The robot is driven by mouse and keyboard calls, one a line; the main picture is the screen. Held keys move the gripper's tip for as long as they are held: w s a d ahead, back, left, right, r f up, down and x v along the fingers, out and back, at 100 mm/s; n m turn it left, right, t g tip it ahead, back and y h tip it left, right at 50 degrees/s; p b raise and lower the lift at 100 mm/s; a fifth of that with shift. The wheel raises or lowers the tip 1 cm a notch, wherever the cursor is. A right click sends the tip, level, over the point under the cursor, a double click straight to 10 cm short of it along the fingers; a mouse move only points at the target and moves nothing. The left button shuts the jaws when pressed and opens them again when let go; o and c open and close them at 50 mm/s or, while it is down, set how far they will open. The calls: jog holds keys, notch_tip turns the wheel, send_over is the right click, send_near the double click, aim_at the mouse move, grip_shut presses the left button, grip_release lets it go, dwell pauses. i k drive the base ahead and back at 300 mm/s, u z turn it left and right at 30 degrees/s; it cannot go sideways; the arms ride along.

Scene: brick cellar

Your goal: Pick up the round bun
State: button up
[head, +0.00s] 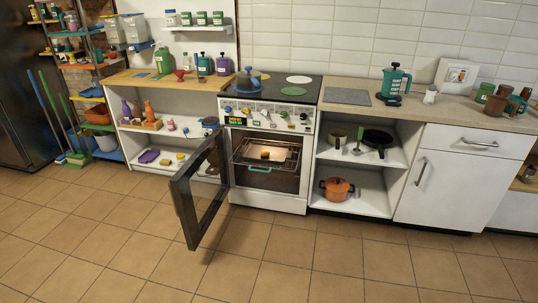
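A small brown lump (265,155), possibly the round bun, lies on the rack inside the oven (243,203). It is too small to be sure what it is. The oven door (197,194) hangs wide open to the left. A wire rack (284,151) shows in the lit oven, with a teal handle (260,170) at its front. My gripper is not in view.
The open door juts out over the tiled floor (300,260), which is otherwise clear. Open shelves flank the oven, with an orange pot (337,189) and a dark pan (378,140) on the right. A white drawer cabinet (445,193) stands further right.

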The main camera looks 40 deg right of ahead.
aim_at(265, 153)
jog(key=i, duration=0.85)
jog(key=u, duration=0.05)
